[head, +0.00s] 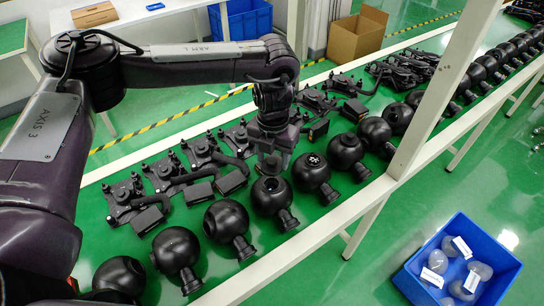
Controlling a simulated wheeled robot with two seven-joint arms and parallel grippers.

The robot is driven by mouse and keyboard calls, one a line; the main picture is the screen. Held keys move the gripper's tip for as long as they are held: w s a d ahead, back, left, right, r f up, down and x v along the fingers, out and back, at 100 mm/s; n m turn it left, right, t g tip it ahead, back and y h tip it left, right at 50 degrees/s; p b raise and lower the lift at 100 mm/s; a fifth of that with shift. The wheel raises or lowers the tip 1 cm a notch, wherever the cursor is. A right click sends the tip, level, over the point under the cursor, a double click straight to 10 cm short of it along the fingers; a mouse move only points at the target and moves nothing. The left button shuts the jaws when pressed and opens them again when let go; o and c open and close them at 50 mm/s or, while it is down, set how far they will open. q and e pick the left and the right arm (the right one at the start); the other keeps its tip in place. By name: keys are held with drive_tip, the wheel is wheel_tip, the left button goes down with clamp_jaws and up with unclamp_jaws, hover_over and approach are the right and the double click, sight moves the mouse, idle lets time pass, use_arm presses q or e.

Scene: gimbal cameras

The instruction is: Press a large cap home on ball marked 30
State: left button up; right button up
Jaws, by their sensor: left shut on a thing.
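My left gripper (270,158) points down over a row of black balls on the green table. It is shut on a small dark piece, likely the large cap, mostly hidden by the fingers. Right below it is a black ball (271,202) with a round opening in its top and a stubby neck at its lower right. The held piece looks just above or at the far edge of that opening; I cannot tell whether they touch. No number can be read on any ball, so I cannot tell which is marked 30. My right gripper is not in view.
Other black balls stand close on both sides, one (226,222) to the left and one (311,174) to the right. Black bracket parts (204,152) lie behind the row. A white frame post (440,90) rises at right. A blue crate (498,284) with clear domes is on the floor.

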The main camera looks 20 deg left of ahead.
use_arm(q)
drive_tip(key=b, duration=0.3)
hover_over(273, 182)
drive_tip(key=shift+f, duration=2.9)
drive_tip(key=shift+f+b, duration=0.3)
drive_tip(key=shift+f, duration=0.5)
drive_tip(key=o, duration=1)
drive_tip(key=shift+o, duration=0.2)
drive_tip(key=shift+r, duration=0.15)
